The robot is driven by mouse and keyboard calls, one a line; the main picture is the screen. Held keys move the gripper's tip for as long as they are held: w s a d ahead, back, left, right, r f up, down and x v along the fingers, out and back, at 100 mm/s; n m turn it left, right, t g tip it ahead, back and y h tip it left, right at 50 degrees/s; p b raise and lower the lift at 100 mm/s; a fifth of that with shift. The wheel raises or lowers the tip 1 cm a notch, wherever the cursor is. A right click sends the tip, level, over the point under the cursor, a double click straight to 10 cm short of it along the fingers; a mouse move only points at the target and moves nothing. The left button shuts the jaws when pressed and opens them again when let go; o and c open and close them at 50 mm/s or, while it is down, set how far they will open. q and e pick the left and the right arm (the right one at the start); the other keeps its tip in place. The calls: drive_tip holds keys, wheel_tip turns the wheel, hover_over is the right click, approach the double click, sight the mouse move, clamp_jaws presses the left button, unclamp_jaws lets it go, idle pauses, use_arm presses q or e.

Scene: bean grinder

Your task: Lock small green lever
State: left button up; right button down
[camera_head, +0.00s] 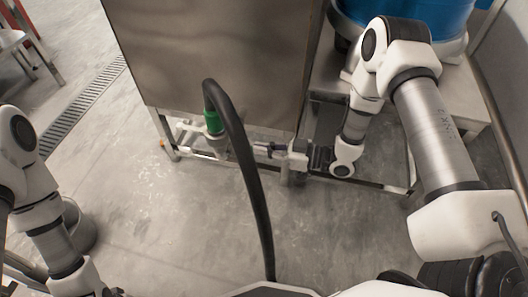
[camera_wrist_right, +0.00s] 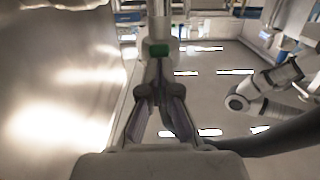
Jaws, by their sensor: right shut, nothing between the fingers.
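A green fitting (camera_head: 212,121) shows in the head view where the black hose (camera_head: 240,135) meets the white pipework, below the metal cabinet.
The metal cabinet (camera_head: 215,55) stands close above my right gripper on a metal frame. The black hose hangs down across the middle. A blue container (camera_head: 440,15) is at the upper right. The floor (camera_head: 165,235) to the left and front is open.

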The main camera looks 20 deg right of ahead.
use_arm(q)
drive_tip(key=shift+f+b, duration=0.9)
drive_tip(key=shift+f, duration=0.45)
use_arm(e)
drive_tip(key=shift+y, duration=0.5)
drive_tip(key=shift+w+a+f, duration=0.35)
drive_tip(key=shift+a+f, duration=0.15)
drive_tip(key=shift+f, duration=0.3)
drive_tip(key=shift+w+a+f, duration=0.3)
drive_tip(key=shift+a+f, duration=0.2)
drive_tip(key=shift+f, duration=0.25)
drive_tip(key=shift+w+a+f, duration=0.35)
drive_tip(key=shift+a+f, duration=0.15)
drive_tip(key=shift+f, duration=0.3)
